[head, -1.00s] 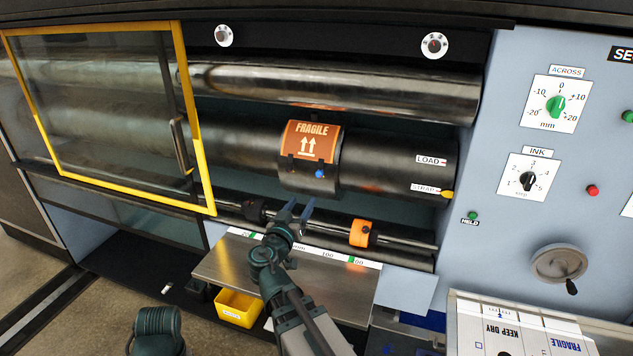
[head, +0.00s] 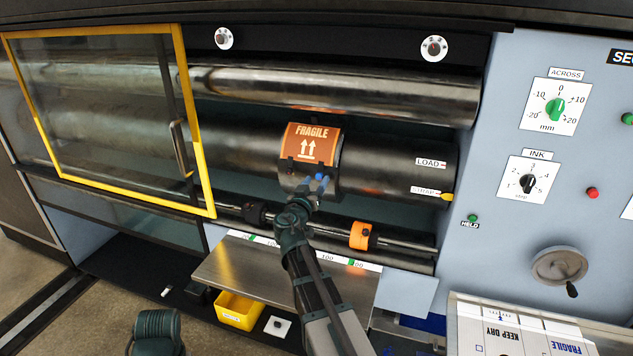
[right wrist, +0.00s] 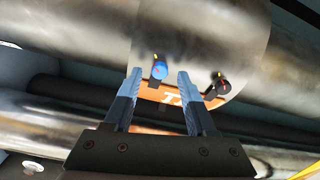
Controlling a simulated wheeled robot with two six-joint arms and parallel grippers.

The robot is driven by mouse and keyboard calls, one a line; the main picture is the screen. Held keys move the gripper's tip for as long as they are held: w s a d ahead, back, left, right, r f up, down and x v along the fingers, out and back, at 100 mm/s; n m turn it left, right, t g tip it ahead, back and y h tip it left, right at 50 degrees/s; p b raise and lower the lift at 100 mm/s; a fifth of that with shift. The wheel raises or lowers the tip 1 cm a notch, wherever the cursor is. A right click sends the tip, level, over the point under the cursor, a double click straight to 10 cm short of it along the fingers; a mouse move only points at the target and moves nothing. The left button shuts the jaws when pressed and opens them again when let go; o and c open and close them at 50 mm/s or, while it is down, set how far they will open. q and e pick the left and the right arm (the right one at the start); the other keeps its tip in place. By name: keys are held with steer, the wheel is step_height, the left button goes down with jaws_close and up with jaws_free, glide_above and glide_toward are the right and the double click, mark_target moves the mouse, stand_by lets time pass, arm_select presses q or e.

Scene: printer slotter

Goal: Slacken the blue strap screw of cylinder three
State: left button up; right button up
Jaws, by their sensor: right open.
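The blue strap screw (head: 320,177) sits on the dark strap band around the middle cylinder, below the orange FRAGILE plate (head: 312,143). My left gripper is not in view.
A second, black screw (right wrist: 218,85) sits right of the fingers in the wrist view. Below the cylinder runs a rod with an orange collar (head: 363,235) and a black collar. A metal shelf (head: 235,268) and yellow bin (head: 238,310) lie lower. A yellow-framed guard (head: 207,170) stands left.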

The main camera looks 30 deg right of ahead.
steer(key=shift+w+d, duration=0.35)
jaws_close()
